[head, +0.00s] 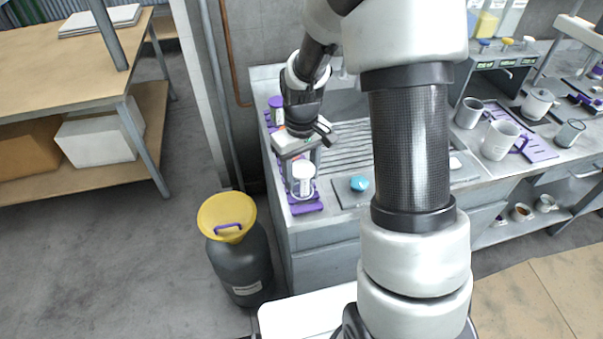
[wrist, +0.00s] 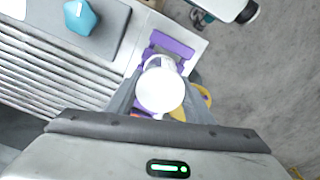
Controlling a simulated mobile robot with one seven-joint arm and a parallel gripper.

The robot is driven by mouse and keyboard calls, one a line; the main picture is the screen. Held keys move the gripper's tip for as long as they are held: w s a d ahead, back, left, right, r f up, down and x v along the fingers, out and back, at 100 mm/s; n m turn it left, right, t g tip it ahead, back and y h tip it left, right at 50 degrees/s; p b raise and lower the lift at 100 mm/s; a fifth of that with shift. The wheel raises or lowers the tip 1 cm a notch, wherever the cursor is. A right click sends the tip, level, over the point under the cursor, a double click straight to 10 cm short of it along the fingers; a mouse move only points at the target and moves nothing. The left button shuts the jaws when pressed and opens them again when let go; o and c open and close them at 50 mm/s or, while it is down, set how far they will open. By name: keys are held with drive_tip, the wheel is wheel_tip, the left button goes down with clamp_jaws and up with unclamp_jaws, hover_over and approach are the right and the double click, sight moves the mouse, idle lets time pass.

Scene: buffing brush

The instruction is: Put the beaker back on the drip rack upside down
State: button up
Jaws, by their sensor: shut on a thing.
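My gripper (head: 302,168) points down at the left end of the counter and is shut on a white-looking beaker (head: 303,185). In the wrist view the beaker (wrist: 160,92) shows as a pale round end between the two grey fingers (wrist: 160,98). I cannot tell whether that end is its base or its mouth. A purple piece, seemingly the drip rack (head: 306,208), lies right under the beaker; it also shows in the wrist view (wrist: 172,44). Whether the beaker touches it is hidden.
A grooved draining board (head: 352,145) lies right of the gripper. A blue item (head: 359,183) sits on a grey mat. A dark drum with a yellow funnel (head: 228,213) stands left of the counter. Mugs (head: 498,140) stand to the right.

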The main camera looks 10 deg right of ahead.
drive_tip(key=shift+f, duration=0.35)
drive_tip(key=o, duration=1.2)
drive_tip(key=shift+o, duration=0.2)
wheel_tip(320, 180, up, 18)
drive_tip(key=s+r+m+t+p, duration=0.1)
drive_tip(key=s+r+t, duration=0.1)
drive_tip(key=s+r, duration=0.3)
drive_tip(key=s+r+m+t+p, duration=0.1)
drive_tip(key=s+r, duration=0.4)
drive_tip(key=s, duration=0.8)
drive_tip(key=m+t, duration=0.1)
drive_tip(key=t, duration=0.1)
drive_tip(key=shift+s+m+t+p, duration=0.3)
drive_tip(key=shift+s+p, duration=0.1)
